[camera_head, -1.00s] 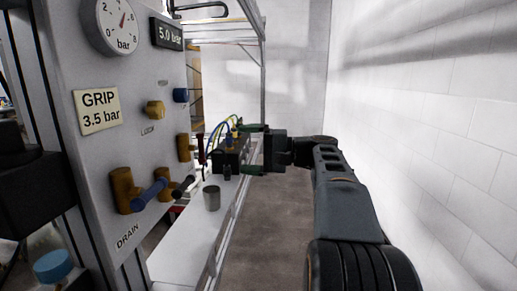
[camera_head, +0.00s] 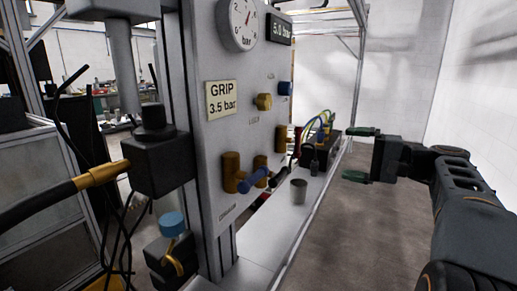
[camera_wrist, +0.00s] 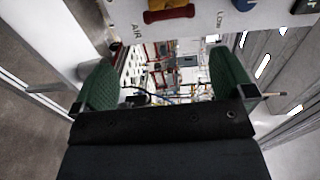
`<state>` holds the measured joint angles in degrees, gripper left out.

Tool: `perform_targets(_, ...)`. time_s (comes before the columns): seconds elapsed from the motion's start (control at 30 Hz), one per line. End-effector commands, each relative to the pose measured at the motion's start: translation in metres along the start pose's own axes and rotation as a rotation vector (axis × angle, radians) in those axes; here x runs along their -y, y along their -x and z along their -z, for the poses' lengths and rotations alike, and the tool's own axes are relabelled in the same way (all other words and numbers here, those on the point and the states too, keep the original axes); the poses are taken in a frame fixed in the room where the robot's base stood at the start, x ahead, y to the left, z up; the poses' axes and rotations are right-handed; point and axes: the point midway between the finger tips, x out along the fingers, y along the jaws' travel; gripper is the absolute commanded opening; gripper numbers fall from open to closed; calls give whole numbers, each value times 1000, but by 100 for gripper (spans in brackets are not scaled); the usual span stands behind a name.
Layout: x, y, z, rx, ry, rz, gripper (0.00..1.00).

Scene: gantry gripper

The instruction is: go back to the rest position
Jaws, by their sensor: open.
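My gripper (camera_head: 358,154) is open and empty, with its two green fingers apart. It hangs in the air to the right of the panel (camera_head: 215,128) and above the floor, beyond the shelf edge. In the wrist view the two green finger pads (camera_wrist: 155,85) stand wide apart with nothing between them. The panel carries a pressure gauge (camera_head: 243,24), a "GRIP 3.5 bar" label (camera_head: 222,100), a 5.0 bar display (camera_head: 280,29), brass fittings and a valve with a blue handle (camera_head: 254,180).
A grey cup (camera_head: 298,190) stands on the white shelf (camera_head: 262,237) below the panel. A dark valve block with coloured hoses (camera_head: 318,150) sits behind it. A black box with a brass-ended cable (camera_head: 158,165) is at left. The floor (camera_head: 345,235) beside the shelf is clear.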

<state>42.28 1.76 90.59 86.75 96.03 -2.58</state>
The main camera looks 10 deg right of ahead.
Motion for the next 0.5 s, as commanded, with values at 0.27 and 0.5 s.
perform_targets(0.27, -27, -65, -87, 57, -6, -573, 100)
perform_targets(0.5, -65, -48, -157, 136, 279, -1054, 100)
